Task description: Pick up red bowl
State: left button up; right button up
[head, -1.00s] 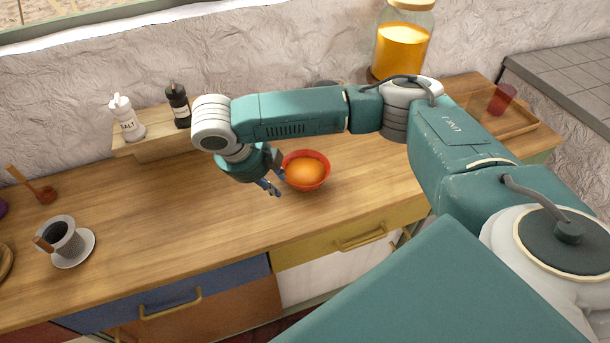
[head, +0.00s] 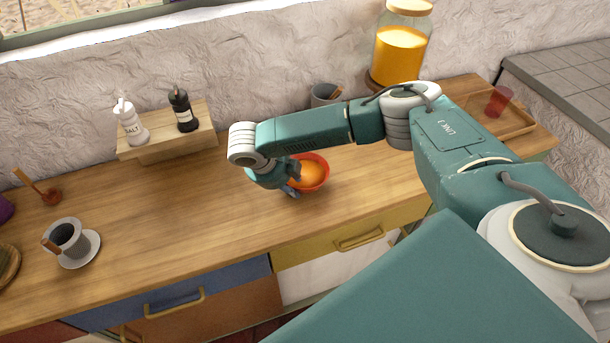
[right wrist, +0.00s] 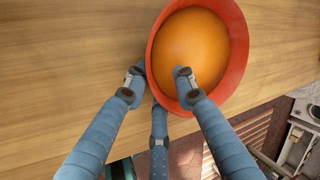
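The red bowl (head: 326,176) sits on the wooden counter, with a smooth orange round surface inside it. It also shows in the right wrist view (right wrist: 239,50), at upper right. My right gripper (head: 294,181) is at the bowl's left side in the head view. In the right wrist view my right gripper (right wrist: 158,80) has its fingers apart. One fingertip is outside the bowl's left edge, and another overlaps the bowl inside its rim. A third finger shows low between them. I cannot tell if any finger touches the bowl. My left gripper is not in view.
A cup on a saucer (head: 92,252) stands at left. Salt (head: 131,124) and dark pepper (head: 183,110) shakers stand on a small raised shelf. A grey pot (head: 322,95), orange jar (head: 401,52) and red cup (head: 499,101) are behind. The middle-left counter is clear.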

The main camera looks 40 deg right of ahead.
jog(key=shift+f, duration=0.15)
grip_shut()
